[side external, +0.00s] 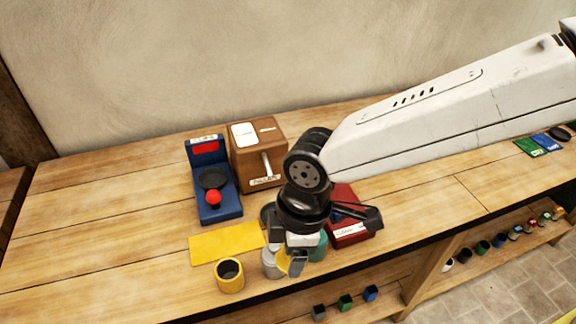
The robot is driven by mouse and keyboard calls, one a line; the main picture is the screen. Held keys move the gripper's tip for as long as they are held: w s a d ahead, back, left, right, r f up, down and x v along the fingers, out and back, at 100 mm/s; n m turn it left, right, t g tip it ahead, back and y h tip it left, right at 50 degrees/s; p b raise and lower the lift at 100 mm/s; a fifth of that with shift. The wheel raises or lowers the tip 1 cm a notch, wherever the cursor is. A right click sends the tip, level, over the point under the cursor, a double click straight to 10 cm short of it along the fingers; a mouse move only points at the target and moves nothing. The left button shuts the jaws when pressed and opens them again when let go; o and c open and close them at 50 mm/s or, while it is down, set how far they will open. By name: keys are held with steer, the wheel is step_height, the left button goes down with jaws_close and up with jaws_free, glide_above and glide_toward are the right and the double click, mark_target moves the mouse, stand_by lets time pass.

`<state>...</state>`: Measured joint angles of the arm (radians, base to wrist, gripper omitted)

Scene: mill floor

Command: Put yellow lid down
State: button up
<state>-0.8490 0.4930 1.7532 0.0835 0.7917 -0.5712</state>
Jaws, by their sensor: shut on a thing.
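My gripper (289,264) is low over the front of the bench, right of the yellow canister. It is shut on a small yellow piece, the yellow lid (283,262), which is partly hidden by the fingers. The yellow canister (230,283) stands upright with its dark open top showing. A flat yellow mat (220,244) lies just behind it. A pale grey canister (269,266) is right beside my gripper; I cannot tell whether they touch.
A teal canister (319,248) is partly hidden behind my gripper, with a red box (350,232) to its right. A blue device (213,180) with a red knob and a brown mill box (258,155) stand behind. The bench's left end is clear.

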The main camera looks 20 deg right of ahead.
steer(key=w+d+f, duration=0.3)
steer(key=w+f, duration=0.1)
steer(key=w, duration=0.3)
glide_above(244, 237)
steer(key=shift+s+d+f, duration=0.15)
steer(key=shift+d+f, duration=0.05)
steer(key=shift+f, duration=2.15)
steer(key=shift+s+d+f, duration=0.1)
steer(key=shift+d+f, duration=0.05)
steer(key=shift+f, duration=2.2)
steer(key=shift+f, duration=0.1)
steer(key=shift+w+a+f, duration=0.15)
steer(key=shift+w+f, duration=0.1)
steer(key=shift+f, duration=1.55)
steer(key=o, duration=1.2)
steer(key=shift+f, duration=0.15)
